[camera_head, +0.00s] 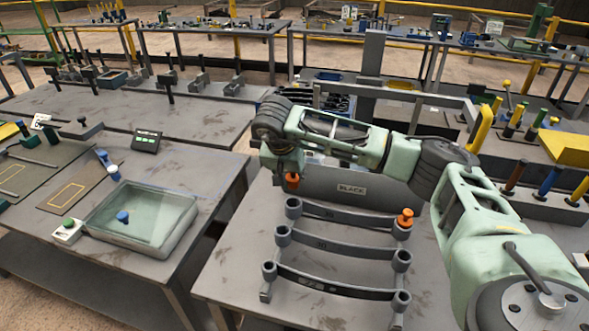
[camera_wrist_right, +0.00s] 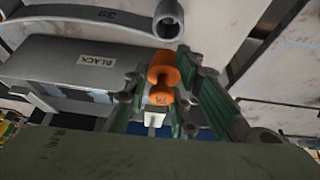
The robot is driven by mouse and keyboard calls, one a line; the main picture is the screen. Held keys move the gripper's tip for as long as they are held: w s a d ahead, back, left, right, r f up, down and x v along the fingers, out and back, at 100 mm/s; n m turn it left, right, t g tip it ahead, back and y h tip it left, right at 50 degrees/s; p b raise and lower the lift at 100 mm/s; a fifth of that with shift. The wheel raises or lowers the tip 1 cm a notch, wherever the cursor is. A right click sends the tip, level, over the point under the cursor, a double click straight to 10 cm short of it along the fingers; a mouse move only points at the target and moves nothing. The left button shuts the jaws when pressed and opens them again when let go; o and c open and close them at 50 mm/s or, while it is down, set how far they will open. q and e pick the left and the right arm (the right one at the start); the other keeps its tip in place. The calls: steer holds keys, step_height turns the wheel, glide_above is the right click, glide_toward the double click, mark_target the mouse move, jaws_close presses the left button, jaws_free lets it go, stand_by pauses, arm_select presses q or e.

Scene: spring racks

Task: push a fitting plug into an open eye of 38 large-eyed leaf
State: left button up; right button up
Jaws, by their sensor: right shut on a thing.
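My right gripper (camera_head: 291,178) points down and is shut on an orange plug (camera_head: 292,181). The plug hangs just above and apart from the left eye (camera_head: 293,207) of the rearmost dark leaf (camera_head: 345,217), and this eye looks open. In the right wrist view the plug (camera_wrist_right: 161,76) sits between the green fingers (camera_wrist_right: 168,100), with the eye (camera_wrist_right: 168,20) beyond it. A mark like 38 shows on the leaf there. Another orange plug (camera_head: 404,218) stands in that leaf's right eye. My left gripper is out of view.
Two more leaves, the middle one (camera_head: 330,249) and front one (camera_head: 335,288), lie in front with open eyes. A grey bin marked BLACK (camera_head: 350,187) stands behind. A glass-like tray (camera_head: 140,215) sits on the left table. Coloured plugs (camera_head: 545,180) stand at the right.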

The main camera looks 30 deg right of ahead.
mark_target(293, 188)
steer(key=shift+s+a+r, duration=0.1)
steer(key=shift+a, duration=0.05)
steer(key=shift+p, duration=0.3)
step_height(293, 188, down, 2)
steer(key=shift+f+b, duration=0.1)
steer(key=shift+b, duration=0.7)
steer(key=shift+f, duration=0.35)
steer(key=shift+f+b, duration=1.05)
steer(key=shift+f, duration=0.2)
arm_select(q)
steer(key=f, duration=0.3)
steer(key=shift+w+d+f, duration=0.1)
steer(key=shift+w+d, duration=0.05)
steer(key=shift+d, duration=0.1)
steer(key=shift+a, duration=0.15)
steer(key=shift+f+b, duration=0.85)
arm_select(e)
steer(key=shift+f, duration=1.2)
steer(key=o, duration=1)
